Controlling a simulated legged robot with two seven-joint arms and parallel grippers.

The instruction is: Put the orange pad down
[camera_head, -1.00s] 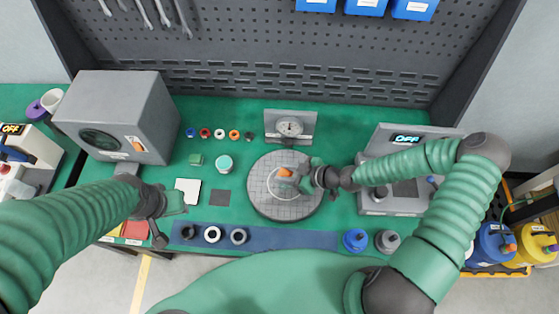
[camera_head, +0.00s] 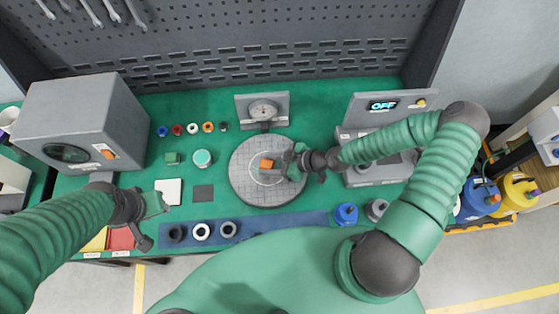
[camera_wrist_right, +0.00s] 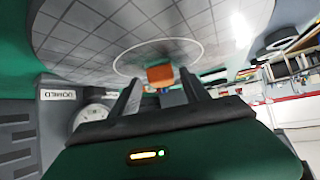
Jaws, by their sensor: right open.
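The orange pad (camera_head: 266,163) lies on the round grey gridded disc (camera_head: 245,188), inside the white circle near its middle. My right gripper (camera_head: 286,164) is just right of the pad, low over the disc, open and apparently empty. In the right wrist view the pad (camera_wrist_right: 160,74) shows beyond the gap between the two dark fingers (camera_wrist_right: 159,85), with no clear grip on it. My left gripper (camera_head: 154,204) hangs over the front left of the green bench, beside a white square; its jaw gap is not clear.
A grey device with an OFF display (camera_head: 383,105) stands right, under my right forearm. A grey box machine (camera_head: 80,120) stands left. Several rings lie on the blue strip (camera_head: 280,222) in front.

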